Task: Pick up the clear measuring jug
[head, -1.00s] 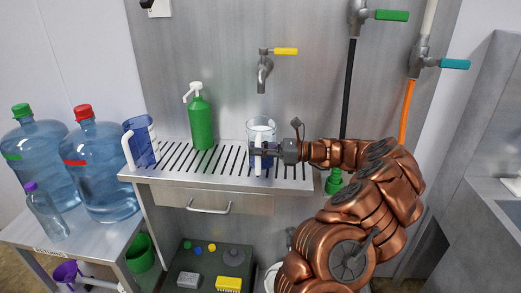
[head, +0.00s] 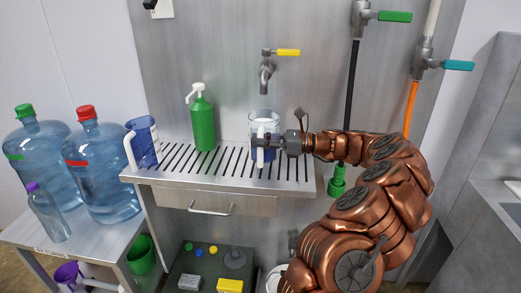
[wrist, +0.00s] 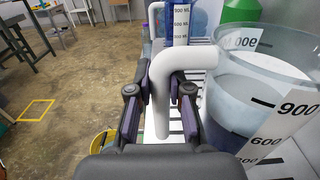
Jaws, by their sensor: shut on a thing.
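The clear measuring jug (head: 263,117) is in front of the steel wall, below the tap with the yellow handle. It stands upright over the right part of the slatted shelf, and its base seems a little above the slats. In the wrist view the jug (wrist: 275,110) fills the right side, with black volume marks and some liquid or blue tint inside. My gripper (head: 262,142) reaches in from the right. In the wrist view my gripper (wrist: 163,88) has its fingers on both sides of the jug's white handle (wrist: 188,75), shut on it.
A blue jug with a white handle (head: 146,142) and a green pump bottle (head: 203,122) stand left on the slatted shelf (head: 205,183). The yellow-handled tap (head: 267,75) hangs above the clear jug. Large water bottles (head: 100,170) stand on the left table. Slats between pump bottle and jug are clear.

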